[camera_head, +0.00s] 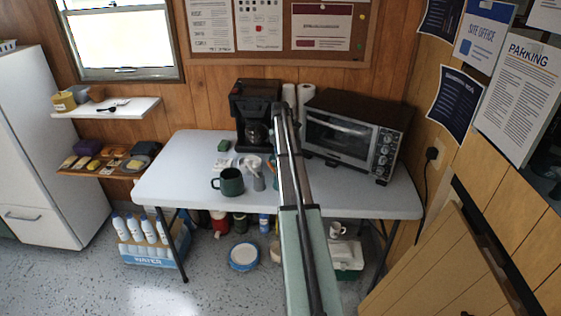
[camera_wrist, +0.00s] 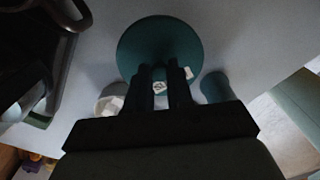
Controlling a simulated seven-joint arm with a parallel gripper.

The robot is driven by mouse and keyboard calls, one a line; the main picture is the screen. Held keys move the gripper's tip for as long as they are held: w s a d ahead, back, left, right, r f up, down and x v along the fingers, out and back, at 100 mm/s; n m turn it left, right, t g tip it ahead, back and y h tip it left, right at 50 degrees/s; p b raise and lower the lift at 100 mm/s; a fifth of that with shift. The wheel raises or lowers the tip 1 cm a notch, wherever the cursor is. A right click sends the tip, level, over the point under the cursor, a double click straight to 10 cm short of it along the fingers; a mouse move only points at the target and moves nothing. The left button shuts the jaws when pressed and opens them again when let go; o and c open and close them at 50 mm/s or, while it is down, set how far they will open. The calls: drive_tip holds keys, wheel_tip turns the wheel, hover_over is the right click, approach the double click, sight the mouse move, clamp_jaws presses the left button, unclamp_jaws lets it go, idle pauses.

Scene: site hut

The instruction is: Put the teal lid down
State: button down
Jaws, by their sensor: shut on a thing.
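The teal lid (camera_wrist: 160,38) is a round disc in the wrist view, seen past my fingers. My gripper (camera_wrist: 163,75) is shut on it near its middle, with a dark finger on each side; the grip point itself is partly hidden. The lid looks to be above the pale table top (camera_wrist: 232,35), but I cannot tell how high. In the head view my arm hides the gripper, and I cannot make out the lid there.
A dark green mug (camera_head: 231,182), a coffee maker (camera_head: 256,110) and a toaster oven (camera_head: 345,138) stand on the white table (camera_head: 180,170). A white cup-like thing (camera_wrist: 110,98) and a teal thing (camera_wrist: 215,87) flank my fingers. The table's left part is clear.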

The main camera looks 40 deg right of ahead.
drive_tip(key=shift+f, duration=1.9)
drive_tip(key=shift+f, duration=0.15)
drive_tip(key=c, duration=1)
unclamp_jaws()
wheel_tip(320, 180, up, 12)
drive_tip(key=shift+r, duration=0.2)
drive_tip(key=shift+a, duration=0.1)
